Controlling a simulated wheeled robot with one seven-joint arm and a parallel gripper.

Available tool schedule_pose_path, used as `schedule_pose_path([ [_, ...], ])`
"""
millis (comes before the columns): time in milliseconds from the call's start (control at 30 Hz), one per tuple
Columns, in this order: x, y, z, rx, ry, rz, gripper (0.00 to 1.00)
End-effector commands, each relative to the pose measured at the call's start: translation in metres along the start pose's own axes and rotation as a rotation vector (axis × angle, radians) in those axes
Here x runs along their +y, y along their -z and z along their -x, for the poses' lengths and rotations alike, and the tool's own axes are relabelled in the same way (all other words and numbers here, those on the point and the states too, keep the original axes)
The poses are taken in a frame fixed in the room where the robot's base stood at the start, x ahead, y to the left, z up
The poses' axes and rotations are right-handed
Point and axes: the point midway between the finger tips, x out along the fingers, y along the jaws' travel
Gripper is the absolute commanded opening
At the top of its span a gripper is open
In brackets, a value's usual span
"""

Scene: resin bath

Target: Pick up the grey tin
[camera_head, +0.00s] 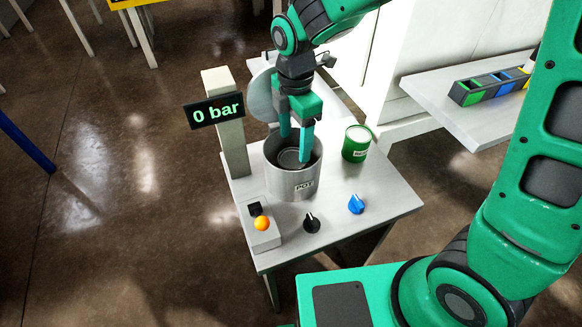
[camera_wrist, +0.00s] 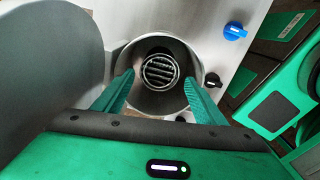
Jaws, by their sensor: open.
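The grey tin (camera_head: 288,159) appears to be the dark round thing inside the silver pot (camera_head: 290,184) marked "POT". In the wrist view the tin (camera_wrist: 160,71) shows as a round rim with a slatted inside, in the pot's mouth (camera_wrist: 133,57). My gripper (camera_head: 295,150) points down over the pot, with its fingertips at the mouth. In the wrist view my open gripper (camera_wrist: 159,76) has one finger on each side of the tin, with gaps between. How deep the fingertips reach is hard to tell. The tin's lower part is hidden by the pot wall.
A green tin (camera_head: 356,143) stands right of the pot. The bench (camera_head: 385,190) carries a black knob (camera_head: 311,222), a blue knob (camera_head: 356,204) and an orange button (camera_head: 262,223). A post holds a "0 bar" display (camera_head: 214,111). A round grey lid (camera_head: 262,97) stands open behind the pot.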

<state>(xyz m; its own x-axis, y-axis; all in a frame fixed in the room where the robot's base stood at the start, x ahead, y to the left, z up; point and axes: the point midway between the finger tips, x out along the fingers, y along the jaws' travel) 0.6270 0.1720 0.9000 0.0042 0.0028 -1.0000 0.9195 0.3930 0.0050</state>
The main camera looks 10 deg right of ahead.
Motion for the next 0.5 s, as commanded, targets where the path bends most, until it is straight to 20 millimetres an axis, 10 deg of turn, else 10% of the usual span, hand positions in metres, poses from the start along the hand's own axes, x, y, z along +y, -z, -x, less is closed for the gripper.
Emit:
schedule_pose_path([
  [500, 0.000, 0.004, -0.055, -0.001, 0.007, 0.034, 0.65],
])
